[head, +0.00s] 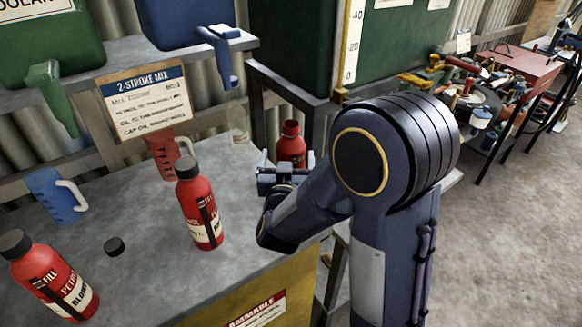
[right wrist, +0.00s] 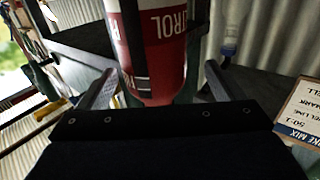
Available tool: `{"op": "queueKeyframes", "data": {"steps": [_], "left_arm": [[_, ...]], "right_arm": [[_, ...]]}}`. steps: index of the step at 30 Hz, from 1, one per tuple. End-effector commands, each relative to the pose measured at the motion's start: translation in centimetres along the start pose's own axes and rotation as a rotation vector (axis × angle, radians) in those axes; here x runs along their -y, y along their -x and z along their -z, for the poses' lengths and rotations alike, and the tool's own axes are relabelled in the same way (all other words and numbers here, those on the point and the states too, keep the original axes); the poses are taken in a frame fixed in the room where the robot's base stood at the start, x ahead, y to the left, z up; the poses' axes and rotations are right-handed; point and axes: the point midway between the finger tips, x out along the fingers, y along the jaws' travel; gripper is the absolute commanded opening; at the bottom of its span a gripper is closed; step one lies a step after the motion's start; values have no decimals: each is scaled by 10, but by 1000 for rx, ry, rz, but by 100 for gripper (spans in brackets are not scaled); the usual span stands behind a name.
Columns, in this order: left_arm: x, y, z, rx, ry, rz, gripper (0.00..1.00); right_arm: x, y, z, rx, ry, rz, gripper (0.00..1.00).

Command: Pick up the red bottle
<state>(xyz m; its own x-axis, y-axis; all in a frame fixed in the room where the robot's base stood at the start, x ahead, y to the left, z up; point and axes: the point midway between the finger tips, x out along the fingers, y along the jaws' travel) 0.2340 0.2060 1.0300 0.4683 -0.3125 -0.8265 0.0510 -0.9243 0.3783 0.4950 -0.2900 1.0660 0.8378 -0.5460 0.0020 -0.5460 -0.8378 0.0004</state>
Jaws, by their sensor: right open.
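Three red bottles stand on the grey workbench (head: 150,270). An uncapped red bottle (head: 292,148) is at the back right. A black-capped red bottle (head: 202,208) is in the middle, and another capped red bottle (head: 50,278) is at the front left. My right gripper (head: 286,167) is open at the uncapped bottle, in front of its lower part. In the right wrist view, a red bottle with a white label (right wrist: 155,45) stands between the spread fingers of the gripper (right wrist: 159,75). Finger contact cannot be made out. My left gripper is not in view.
A blue jug (head: 57,195), a red jug (head: 163,155) and a 2-stroke mix sign (head: 146,103) stand along the back. Green and blue tanks sit on racks behind. Open floor (head: 520,240) lies at right.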

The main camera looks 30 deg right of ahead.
Motion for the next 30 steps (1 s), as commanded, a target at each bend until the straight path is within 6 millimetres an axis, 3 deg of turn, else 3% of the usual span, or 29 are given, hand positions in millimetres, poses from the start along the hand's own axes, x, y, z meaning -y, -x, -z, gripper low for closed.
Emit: {"op": "queueKeyframes", "data": {"steps": [9,18,30], "left_arm": [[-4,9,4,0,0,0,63],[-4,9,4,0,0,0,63],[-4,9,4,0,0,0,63]], "right_arm": [[-7,-44,1,0,0,-1,88],[-7,-49,0,2,-2,2,88],[-7,-49,0,2,-2,2,37]]}}
